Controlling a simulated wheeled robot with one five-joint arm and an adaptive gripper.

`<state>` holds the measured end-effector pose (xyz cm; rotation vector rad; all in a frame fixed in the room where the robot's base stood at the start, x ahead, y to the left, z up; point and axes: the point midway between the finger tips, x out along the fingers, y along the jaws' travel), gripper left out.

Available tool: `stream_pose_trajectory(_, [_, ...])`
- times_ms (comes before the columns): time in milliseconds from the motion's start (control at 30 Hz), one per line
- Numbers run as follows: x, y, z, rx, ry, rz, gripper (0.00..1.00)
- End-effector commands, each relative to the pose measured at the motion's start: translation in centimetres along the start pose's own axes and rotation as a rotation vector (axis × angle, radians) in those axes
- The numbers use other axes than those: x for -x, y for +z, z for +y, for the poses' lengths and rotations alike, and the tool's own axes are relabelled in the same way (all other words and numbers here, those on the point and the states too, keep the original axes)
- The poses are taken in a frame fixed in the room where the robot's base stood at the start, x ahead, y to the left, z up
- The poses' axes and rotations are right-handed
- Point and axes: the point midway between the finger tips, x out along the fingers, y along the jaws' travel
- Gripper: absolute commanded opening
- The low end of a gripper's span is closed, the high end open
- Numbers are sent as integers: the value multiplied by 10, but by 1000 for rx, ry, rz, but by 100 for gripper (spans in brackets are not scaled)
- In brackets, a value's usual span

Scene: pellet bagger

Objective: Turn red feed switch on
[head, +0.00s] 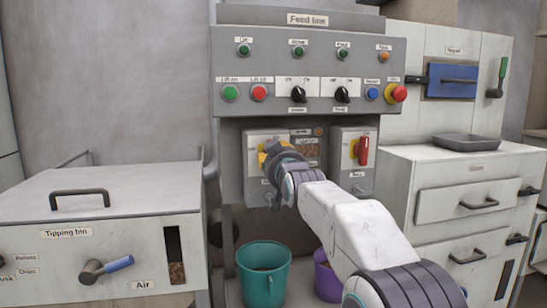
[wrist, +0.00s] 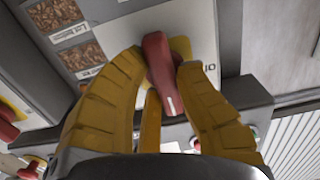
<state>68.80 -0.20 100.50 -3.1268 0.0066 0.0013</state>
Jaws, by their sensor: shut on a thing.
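In the wrist view a red switch handle (wrist: 162,72) with a white mark at its lower end sits on a yellow plate on a pale panel. The yellow fingers of my gripper (wrist: 170,85) are shut on it, one on each side. The panel carries small "O" and "I" markings beside the handle. In the head view my gripper (head: 267,158) is at the left switch box (head: 252,140) under the feed line console and hides that handle. A second red handle (head: 362,151) stands upright on the right switch box.
The console (head: 225,60) above holds buttons and black knobs. A teal bucket (head: 264,275) and a purple bucket (head: 325,280) stand below. The tipping bin (head: 150,195) is at left, a drawer cabinet (head: 440,190) at right.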

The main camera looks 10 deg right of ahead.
Motion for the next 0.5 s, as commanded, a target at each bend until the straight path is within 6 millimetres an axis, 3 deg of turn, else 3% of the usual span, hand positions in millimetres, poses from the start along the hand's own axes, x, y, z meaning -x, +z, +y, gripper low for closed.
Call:
stream_pose_trajectory(133, [0, -6, 0, -3, 1, 16, 0])
stream_pose_trajectory(167, [0, -6, 0, -3, 1, 16, 33])
stream_pose_trajectory(400, [0, -3, 0, -1, 0, 9, 55])
stream_pose_trajectory(500, [0, -3, 0, -1, 0, 7, 56])
